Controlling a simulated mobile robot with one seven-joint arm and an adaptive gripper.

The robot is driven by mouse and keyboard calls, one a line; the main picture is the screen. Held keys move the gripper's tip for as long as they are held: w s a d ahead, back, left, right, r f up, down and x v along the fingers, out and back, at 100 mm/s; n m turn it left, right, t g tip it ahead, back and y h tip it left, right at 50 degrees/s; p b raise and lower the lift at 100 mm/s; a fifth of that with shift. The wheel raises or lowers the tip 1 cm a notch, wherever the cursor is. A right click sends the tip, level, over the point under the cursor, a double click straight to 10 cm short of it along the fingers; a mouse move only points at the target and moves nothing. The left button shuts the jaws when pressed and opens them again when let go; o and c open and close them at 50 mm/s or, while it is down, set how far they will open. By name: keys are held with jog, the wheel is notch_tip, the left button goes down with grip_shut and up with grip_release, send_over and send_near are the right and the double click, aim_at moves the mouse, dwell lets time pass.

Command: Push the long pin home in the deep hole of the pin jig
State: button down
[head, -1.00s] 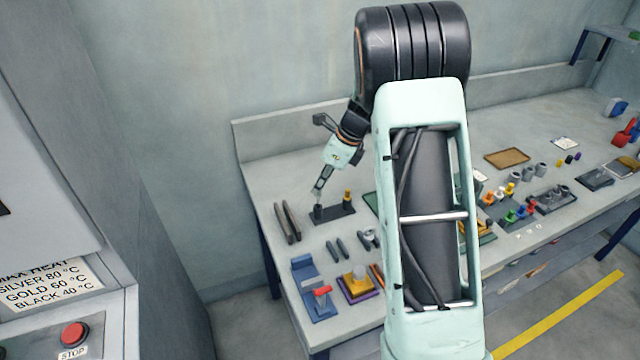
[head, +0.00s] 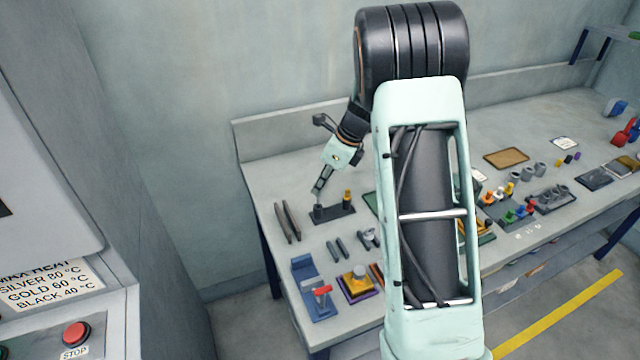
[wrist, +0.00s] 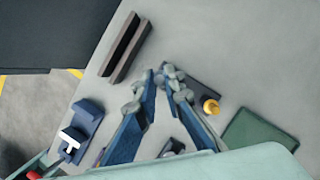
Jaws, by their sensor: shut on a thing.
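The pin jig (head: 334,213) is a dark plate on the bench with a dark upright block at its left end. A yellow pin (head: 348,195) stands at its right end; it also shows in the wrist view (wrist: 210,106). My gripper (head: 317,195) points down just over the dark block. In the wrist view my gripper (wrist: 161,74) has its fingertips close together beside the jig plate (wrist: 203,88). It is shut on what seems to be the long pin, mostly hidden by the fingers. The deep hole and the pin's depth cannot be made out.
Two dark bars (head: 287,222) lie left of the jig. Small grey parts (head: 338,248), a blue fixture with a red handle (head: 322,291) and a yellow part on a purple base (head: 358,281) stand nearer the front. A green mat (wrist: 258,140) lies beyond the yellow pin.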

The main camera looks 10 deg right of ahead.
aim_at(320, 195)
jog(key=shift+f+b, duration=1.25)
jog(key=shift+f, duration=1.05)
jog(key=c, duration=1.9)
grip_release()
jog(key=shift+c, duration=0.2)
jog(key=shift+r, duration=0.1)
jog(key=v, duration=1.2)
